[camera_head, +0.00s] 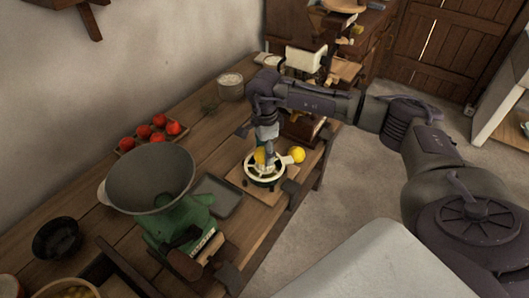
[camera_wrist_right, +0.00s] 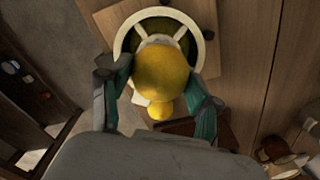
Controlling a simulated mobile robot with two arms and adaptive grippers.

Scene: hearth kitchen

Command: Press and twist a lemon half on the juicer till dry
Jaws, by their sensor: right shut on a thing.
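My right gripper (camera_wrist_right: 160,85) is shut on a yellow lemon half (camera_wrist_right: 164,70), one finger on each side. The lemon half also shows in the head view (camera_head: 260,156), partly hidden by the gripper. It is at the white-rimmed juicer (camera_head: 250,173); whether it touches the reamer is hidden. The juicer's ring and spokes show around and beyond the lemon in the wrist view (camera_wrist_right: 203,37). A second yellow lemon piece (camera_head: 297,155) is beside the juicer on the right, and shows below the held one in the wrist view (camera_wrist_right: 160,110). My left gripper is not in view.
The juicer stands on a wooden board (camera_head: 278,193) near the table's front edge. A grey tray (camera_head: 218,196) and a green scale with a large grey pan (camera_head: 150,178) are to the left. Red tomatoes (camera_head: 158,121) and a light pot (camera_head: 230,87) stand behind.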

